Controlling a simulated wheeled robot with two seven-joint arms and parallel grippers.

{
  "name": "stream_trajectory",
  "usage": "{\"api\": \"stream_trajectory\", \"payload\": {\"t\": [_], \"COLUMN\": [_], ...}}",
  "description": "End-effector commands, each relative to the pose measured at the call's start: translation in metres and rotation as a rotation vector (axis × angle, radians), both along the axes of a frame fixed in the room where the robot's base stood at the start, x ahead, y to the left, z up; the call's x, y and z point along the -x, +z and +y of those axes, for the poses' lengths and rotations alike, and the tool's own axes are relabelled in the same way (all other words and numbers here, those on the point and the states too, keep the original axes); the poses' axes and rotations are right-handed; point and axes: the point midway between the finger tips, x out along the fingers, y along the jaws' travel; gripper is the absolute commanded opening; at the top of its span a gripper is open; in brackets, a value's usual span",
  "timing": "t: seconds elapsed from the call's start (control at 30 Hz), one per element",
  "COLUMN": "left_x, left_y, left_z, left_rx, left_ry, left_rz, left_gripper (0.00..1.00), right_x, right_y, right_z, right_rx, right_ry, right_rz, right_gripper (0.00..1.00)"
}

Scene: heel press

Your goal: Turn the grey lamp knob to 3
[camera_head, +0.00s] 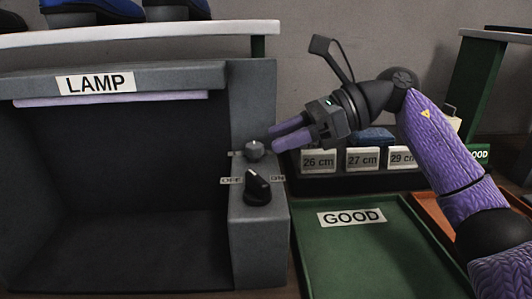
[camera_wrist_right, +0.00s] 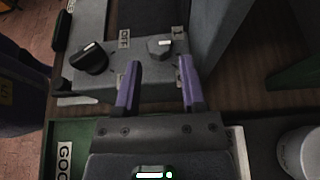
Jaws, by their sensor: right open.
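The grey lamp knob (camera_head: 255,149) sits on the top of the grey panel to the right of the lamp box (camera_head: 228,85). It also shows in the right wrist view (camera_wrist_right: 157,48), with a small white mark on it. My left gripper is not in view.
A black OFF/ON knob (camera_head: 257,189) sits just in front of the grey knob. A green GOOD tray (camera_head: 320,262) lies to the right of the panel. Boxes labelled 26 cm (camera_head: 318,160) and 27 cm (camera_head: 362,159) stand behind. A white shelf (camera_head: 140,36) is above the lamp box.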

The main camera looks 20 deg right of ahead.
Motion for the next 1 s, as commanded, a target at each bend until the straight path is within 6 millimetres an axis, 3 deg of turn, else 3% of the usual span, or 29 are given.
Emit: {"api": "stream_trajectory", "payload": {"t": [0.17,0.43,0.7,1.0], "left_x": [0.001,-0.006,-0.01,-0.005], "left_y": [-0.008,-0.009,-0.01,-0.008], "left_z": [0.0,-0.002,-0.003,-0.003], "left_rx": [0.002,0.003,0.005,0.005], "left_ry": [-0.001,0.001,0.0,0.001], "left_rz": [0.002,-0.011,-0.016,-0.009], "left_gripper": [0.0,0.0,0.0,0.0], "right_x": [-0.006,-0.007,-0.007,-0.006], "right_y": [-0.01,-0.01,-0.01,-0.01], "right_z": [0.021,0.025,0.024,0.024], "right_rx": [-0.001,-0.002,-0.002,0.0], "right_ry": [0.002,0.001,0.001,-0.018], "right_rz": [0.0,0.0,0.001,0.001], "right_gripper": [0.52,0.52,0.0,0.0]}}
